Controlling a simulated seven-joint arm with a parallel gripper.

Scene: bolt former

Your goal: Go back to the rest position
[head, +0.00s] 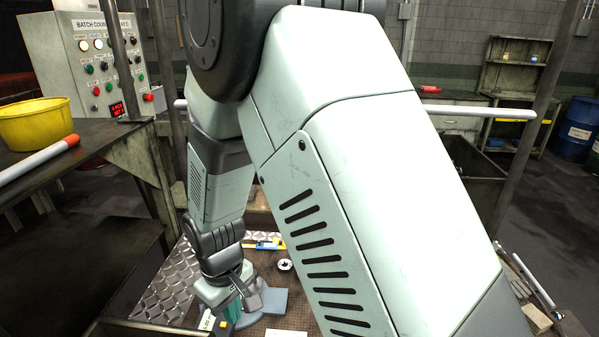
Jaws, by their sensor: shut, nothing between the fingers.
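My arm fills the middle of the head view and reaches down to the lower left. My gripper (220,303) is at the end of the wrist, low over the work surface. It is small and partly hidden by the wrist, and its fingertips are hard to make out. It is shut and I see nothing held in it. A teal item (233,309) shows right beside it; I cannot tell whether they touch. A blue-grey flat piece (272,299) lies just to the right.
A pale ring-shaped part (284,265) and a yellow and blue item (265,243) lie behind the gripper. A yellow bowl (38,124) and a white rod with a red end (38,160) rest on the left bench. A control box (95,68) and upright posts stand nearby.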

